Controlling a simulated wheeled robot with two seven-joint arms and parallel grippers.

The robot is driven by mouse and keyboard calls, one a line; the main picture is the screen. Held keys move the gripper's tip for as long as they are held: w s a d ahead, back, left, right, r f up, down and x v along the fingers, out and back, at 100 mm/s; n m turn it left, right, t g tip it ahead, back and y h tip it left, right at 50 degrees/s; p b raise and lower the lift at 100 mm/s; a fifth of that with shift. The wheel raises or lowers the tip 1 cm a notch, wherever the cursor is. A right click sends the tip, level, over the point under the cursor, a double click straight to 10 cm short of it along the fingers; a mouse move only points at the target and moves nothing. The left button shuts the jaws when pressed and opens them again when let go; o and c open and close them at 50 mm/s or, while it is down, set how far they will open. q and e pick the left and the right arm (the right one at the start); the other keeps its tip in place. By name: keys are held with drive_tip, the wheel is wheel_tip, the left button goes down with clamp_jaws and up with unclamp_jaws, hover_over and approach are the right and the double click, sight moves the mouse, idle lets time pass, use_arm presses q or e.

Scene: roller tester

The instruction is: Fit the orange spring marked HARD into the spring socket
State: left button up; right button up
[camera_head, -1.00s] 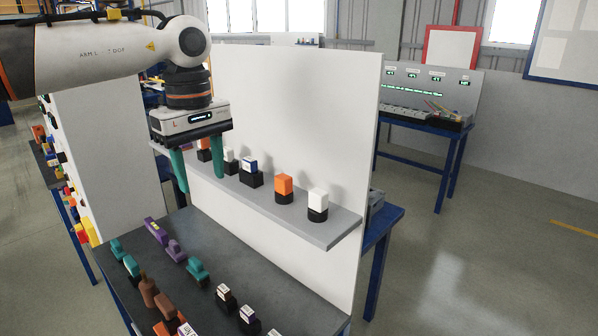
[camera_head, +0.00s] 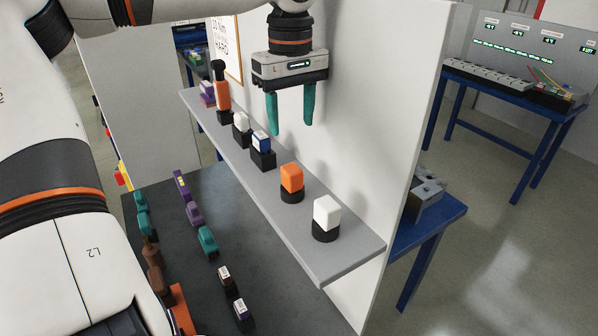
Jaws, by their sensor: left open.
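My left gripper (camera_head: 292,124) hangs fingers-down in front of the white panel, above the grey shelf. Its two green fingers are apart with nothing between them. On the shelf, an orange block (camera_head: 291,178) sits in a round black base, right of and below the fingers in the picture. A taller orange piece with a black top (camera_head: 222,94) stands further back on the shelf, left of the gripper. I cannot read HARD on either orange piece. I cannot make out which thing is the spring socket. My right gripper is not in view.
The grey shelf (camera_head: 330,262) also bears a white block (camera_head: 326,213), a blue and white block (camera_head: 261,143) and other pieces. The white panel (camera_head: 385,130) rises behind it. A dark table (camera_head: 270,270) below holds several small parts. My left forearm covers the left side.

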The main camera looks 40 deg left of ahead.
sight(292, 168)
use_arm(q)
wheel_tip(292, 168, down, 4)
drive_tip(key=shift+s+r+p, duration=0.1)
drive_tip(key=shift+s+p, duration=0.05)
drive_tip(key=shift+p, duration=0.35)
drive_tip(key=shift+f, duration=0.55)
drive_tip(key=f+p, duration=0.1)
drive_tip(key=f, duration=0.2)
drive_tip(key=f+p, duration=0.1)
drive_tip(key=shift+s+d+f+p, duration=0.15)
drive_tip(key=shift+s+d+p, duration=0.2)
drive_tip(key=shift+d, duration=0.05)
drive_tip(key=shift+f, duration=0.25)
drive_tip(key=c, duration=1.1)
